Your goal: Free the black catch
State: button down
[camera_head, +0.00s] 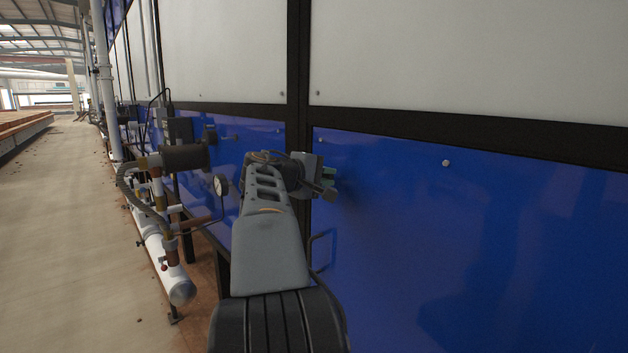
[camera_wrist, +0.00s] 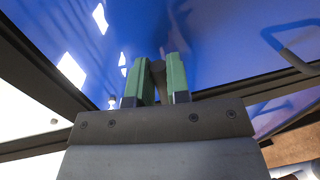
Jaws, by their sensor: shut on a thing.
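My gripper (camera_head: 329,178) is in front of the blue panel (camera_head: 480,250), near the black upright post. In the wrist view, its two green fingers (camera_wrist: 158,68) are shut on a dark piece, the black catch (camera_wrist: 158,77), which stands between them against the blue panel. Much of the catch is hidden by the fingers and the gripper body. In the head view I cannot make out the catch apart from my gripper.
A bent bar handle (camera_head: 322,250) sticks out of the blue panel below my gripper; it also shows in the wrist view (camera_wrist: 292,50). To the left are pipes with a pressure gauge (camera_head: 220,185) and a white pipe (camera_head: 170,275). The concrete floor (camera_head: 60,240) at far left is open.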

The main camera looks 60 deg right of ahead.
jog(key=shift+s+f, duration=0.1)
jog(key=shift+f, duration=0.05)
dwell(0.3)
jog(key=c, duration=1.1)
grip_release()
jog(key=v, duration=1.4)
jog(key=shift+s+a+r, duration=0.15)
jog(key=shift+a+r, duration=0.1)
